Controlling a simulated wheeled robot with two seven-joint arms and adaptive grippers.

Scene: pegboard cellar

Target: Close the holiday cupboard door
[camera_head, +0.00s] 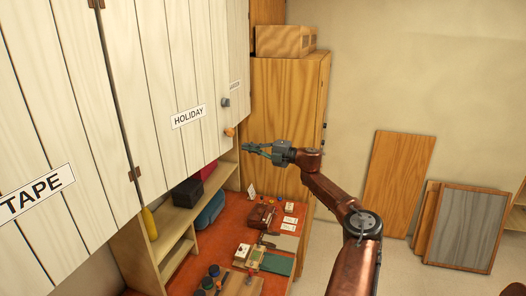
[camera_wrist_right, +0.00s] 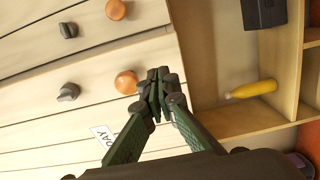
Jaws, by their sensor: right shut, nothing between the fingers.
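The holiday cupboard door (camera_head: 160,75) is white planking with a HOLIDAY label (camera_head: 188,117), in the upper left of the head view. It carries a grey knob (camera_head: 226,102) and an orange knob (camera_head: 229,132). The right wrist view shows the door (camera_wrist_right: 60,125) with part of its label, its grey knob (camera_wrist_right: 68,92) and orange knob (camera_wrist_right: 126,82). How far it stands open I cannot tell. My right gripper (camera_head: 247,147) is shut and empty, just right of the orange knob in the head view. Its fingertips (camera_wrist_right: 158,75) show near that knob in the wrist view. My left gripper is not in view.
The TAPE door (camera_head: 35,190) is at left. Below are open shelves with a yellow bottle (camera_head: 149,223) and a red-topped bench (camera_head: 225,240) with small items. A tall wooden cabinet (camera_head: 285,90) stands behind my right gripper. Panels (camera_head: 398,180) lean on the right wall.

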